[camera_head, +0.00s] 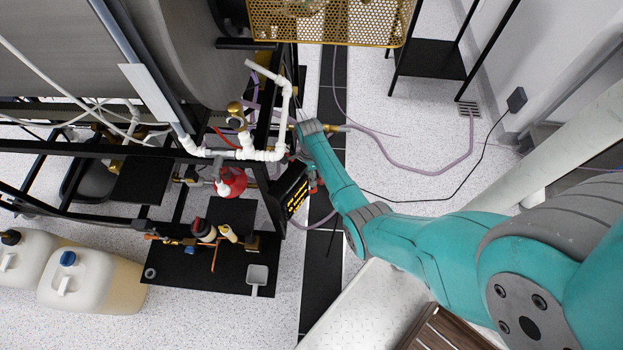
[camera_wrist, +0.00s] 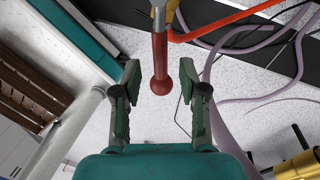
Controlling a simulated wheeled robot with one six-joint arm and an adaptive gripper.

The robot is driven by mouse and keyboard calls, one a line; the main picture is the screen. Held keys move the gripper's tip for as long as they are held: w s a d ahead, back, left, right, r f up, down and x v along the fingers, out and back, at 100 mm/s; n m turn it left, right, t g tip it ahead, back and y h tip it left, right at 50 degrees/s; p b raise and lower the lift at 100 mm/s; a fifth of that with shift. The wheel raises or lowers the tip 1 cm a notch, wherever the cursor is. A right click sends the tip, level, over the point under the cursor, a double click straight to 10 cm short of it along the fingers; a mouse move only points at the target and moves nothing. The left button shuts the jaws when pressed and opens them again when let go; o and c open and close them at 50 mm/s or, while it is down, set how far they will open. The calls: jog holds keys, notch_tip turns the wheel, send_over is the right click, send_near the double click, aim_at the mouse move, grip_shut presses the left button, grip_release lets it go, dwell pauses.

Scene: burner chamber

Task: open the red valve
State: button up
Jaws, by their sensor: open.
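A red valve handle (camera_wrist: 160,62), a straight lever with a rounded end, shows in the wrist view. It hangs from a metal and brass fitting at the top edge. My gripper (camera_wrist: 159,80) is open, with one dark finger on each side of the handle's rounded end in the picture. Gaps show on both sides, and no contact is visible. How far the handle lies in depth between the fingers I cannot tell. In the head view my teal arm reaches the right end of the black frame; my gripper's fingers are hidden there.
Black frame (camera_head: 90,217) with white pipes (camera_head: 262,154) stands close beside my arm. A red round part (camera_head: 232,182) sits inside it. A display box (camera_head: 290,192) is near my wrist. An orange-red tube (camera_wrist: 225,27) and purple hoses (camera_wrist: 240,95) run close to the handle.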

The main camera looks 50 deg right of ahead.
jog(key=shift+s+f, duration=0.1)
jog(key=shift+f, duration=0.75)
grip_shut()
jog(key=shift+s+a, duration=0.1)
jog(key=shift+s+a+m, duration=0.25)
jog(key=shift+s+m, duration=0.05)
jog(key=shift+m, duration=0.45)
jog(key=shift+s+a+m, duration=0.25)
jog(key=shift+m, duration=0.5)
